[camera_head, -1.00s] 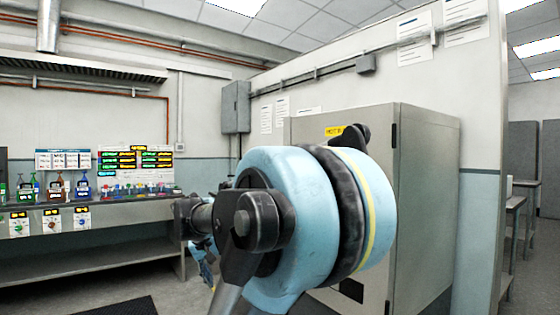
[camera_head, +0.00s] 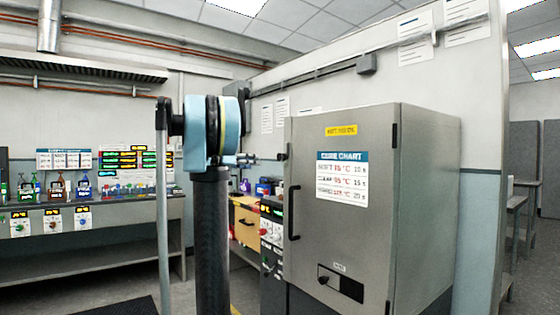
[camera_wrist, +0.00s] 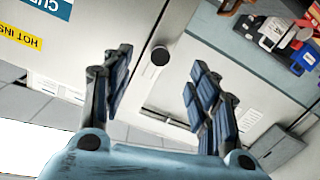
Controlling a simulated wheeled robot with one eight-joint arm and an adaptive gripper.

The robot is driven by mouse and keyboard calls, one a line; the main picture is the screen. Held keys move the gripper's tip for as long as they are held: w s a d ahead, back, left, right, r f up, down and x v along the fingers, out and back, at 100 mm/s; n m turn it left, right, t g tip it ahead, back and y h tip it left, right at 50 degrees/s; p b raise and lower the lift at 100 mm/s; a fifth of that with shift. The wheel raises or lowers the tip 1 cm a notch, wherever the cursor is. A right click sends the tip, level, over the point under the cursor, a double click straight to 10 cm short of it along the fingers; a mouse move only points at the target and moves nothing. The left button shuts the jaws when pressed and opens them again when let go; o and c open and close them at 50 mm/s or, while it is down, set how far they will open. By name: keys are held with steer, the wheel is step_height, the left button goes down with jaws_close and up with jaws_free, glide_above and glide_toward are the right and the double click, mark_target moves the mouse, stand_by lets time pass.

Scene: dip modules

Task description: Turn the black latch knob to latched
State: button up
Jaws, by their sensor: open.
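The tall grey cabinet (camera_head: 370,235) stands right of centre with its door shut. A small black knob (camera_head: 323,280) sits on the dark panel low on the door; I cannot read its setting. In the head view my gripper (camera_head: 272,158) is small, near the cabinet's upper left edge.
A vertical black handle (camera_head: 293,212) is on the door's left side, beside the cure chart (camera_head: 341,178). A bench (camera_head: 90,222) with bottles and dials lines the left wall. Other equipment (camera_head: 270,225) stands close left of the cabinet. Floor shows at lower left.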

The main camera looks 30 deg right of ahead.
mark_target(279, 156)
steer(key=shift+m+h, duration=0.3)
steer(key=shift+h, duration=0.2)
steer(key=w+d, duration=0.1)
steer(key=d, duration=0.5)
steer(key=w+d+r, duration=0.1)
steer(key=d, duration=0.5)
steer(key=w+d+r, duration=0.1)
steer(key=d, duration=0.5)
steer(key=shift+w+d+r, duration=0.1)
steer(key=shift+w+d, duration=0.15)
steer(key=shift+w, duration=0.15)
steer(key=shift+r, duration=0.1)
jaws_close()
